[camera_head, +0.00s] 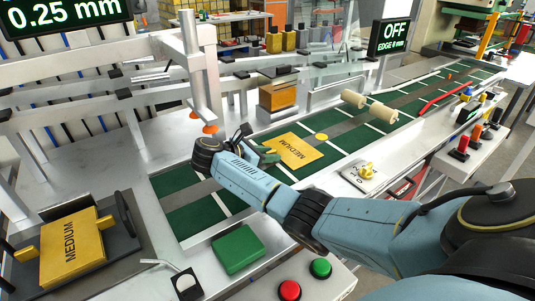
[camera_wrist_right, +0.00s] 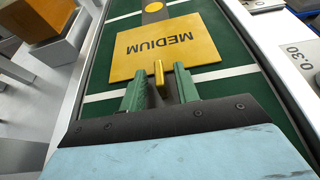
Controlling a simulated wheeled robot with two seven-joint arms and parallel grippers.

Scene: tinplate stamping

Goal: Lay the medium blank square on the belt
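The yellow medium blank (camera_head: 295,151), marked MEDIUM, appears to lie flat on the green belt (camera_head: 183,180). My right gripper (camera_head: 266,154) is at the blank's near left edge. In the right wrist view its green fingers (camera_wrist_right: 161,88) stand on either side of the blank's upright yellow tab (camera_wrist_right: 159,72), with a gap showing on each side. My left gripper is not in view.
Another yellow MEDIUM stack (camera_head: 75,250) sits in a dark holder at the left. A post with orange suction cups (camera_head: 210,128) stands behind my right gripper. Red (camera_head: 289,290) and green (camera_head: 320,268) buttons are in front.

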